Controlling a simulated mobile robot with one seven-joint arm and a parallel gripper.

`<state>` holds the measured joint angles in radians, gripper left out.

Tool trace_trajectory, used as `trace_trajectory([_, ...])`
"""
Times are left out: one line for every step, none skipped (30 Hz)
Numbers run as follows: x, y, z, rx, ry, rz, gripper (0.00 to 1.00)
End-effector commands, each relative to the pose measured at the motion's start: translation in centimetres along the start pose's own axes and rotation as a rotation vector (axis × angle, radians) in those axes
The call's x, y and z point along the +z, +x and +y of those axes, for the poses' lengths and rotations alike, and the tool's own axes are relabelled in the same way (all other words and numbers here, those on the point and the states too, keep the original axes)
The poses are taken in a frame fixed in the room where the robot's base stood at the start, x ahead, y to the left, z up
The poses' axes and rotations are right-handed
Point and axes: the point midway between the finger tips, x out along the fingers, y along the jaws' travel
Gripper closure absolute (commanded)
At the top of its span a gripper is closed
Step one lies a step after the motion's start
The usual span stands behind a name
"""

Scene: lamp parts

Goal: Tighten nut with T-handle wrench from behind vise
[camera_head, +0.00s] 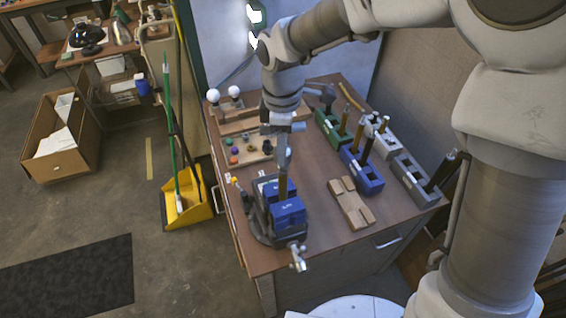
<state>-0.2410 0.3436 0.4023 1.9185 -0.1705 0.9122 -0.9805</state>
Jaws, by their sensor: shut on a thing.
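A blue and grey vise (288,213) stands at the front left of the brown bench, its screw handle sticking out toward the front. A thin brass-coloured upright piece (283,187) stands between its jaws. My gripper (283,128) is above and behind the vise, pointing down. It is shut on a grey tool, seemingly the T-handle wrench (283,152), whose shaft hangs down toward the top of the upright piece. I cannot tell whether the wrench touches it. The nut is too small or hidden to make out.
On the bench (315,222), a tray (240,153) of small coloured parts lies behind the vise. Green, white, blue (362,180) and grey (412,180) tool holders stand at the right. A notched wooden piece (350,205) lies right of the vise.

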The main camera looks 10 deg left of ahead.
Motion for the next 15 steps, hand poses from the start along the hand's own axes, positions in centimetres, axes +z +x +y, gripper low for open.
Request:
trace_trajectory([0.01, -0.21, 0.0, -0.001, -0.031, 0.0, 1.0])
trace_trajectory([0.02, -0.25, 0.0, -0.001, -0.057, 0.0, 1.0])
trace_trajectory([0.04, -0.29, 0.0, -0.001, -0.092, 0.0, 1.0])
trace_trajectory([0.06, -0.3, 0.0, -0.001, -0.116, -0.001, 1.0])
trace_trajectory([0.06, -0.3, -0.01, -0.001, -0.141, -0.001, 1.0])
trace_trajectory([0.06, -0.3, -0.03, -0.001, -0.174, 0.0, 1.0])
trace_trajectory([0.06, -0.18, -0.02, -0.001, -0.207, 0.0, 1.0])
trace_trajectory([0.07, -0.1, -0.02, -0.001, -0.247, 0.0, 1.0])
trace_trajectory([0.06, -0.09, -0.02, -0.001, -0.297, 0.0, 1.0])
trace_trajectory([0.06, -0.01, -0.01, -0.001, -0.333, 0.0, 1.0])
trace_trajectory([0.08, 0.0, 0.01, -0.001, -0.366, 0.0, 1.0])
trace_trajectory([0.07, 0.0, 0.0, -0.001, -0.405, 0.0, 1.0])
trace_trajectory([0.04, 0.0, -0.02, -0.001, -0.43, 0.0, 1.0])
trace_trajectory([0.02, -0.01, -0.03, -0.001, -0.451, 0.0, 1.0])
trace_trajectory([0.02, -0.01, -0.02, -0.001, -0.472, 0.0, 1.0])
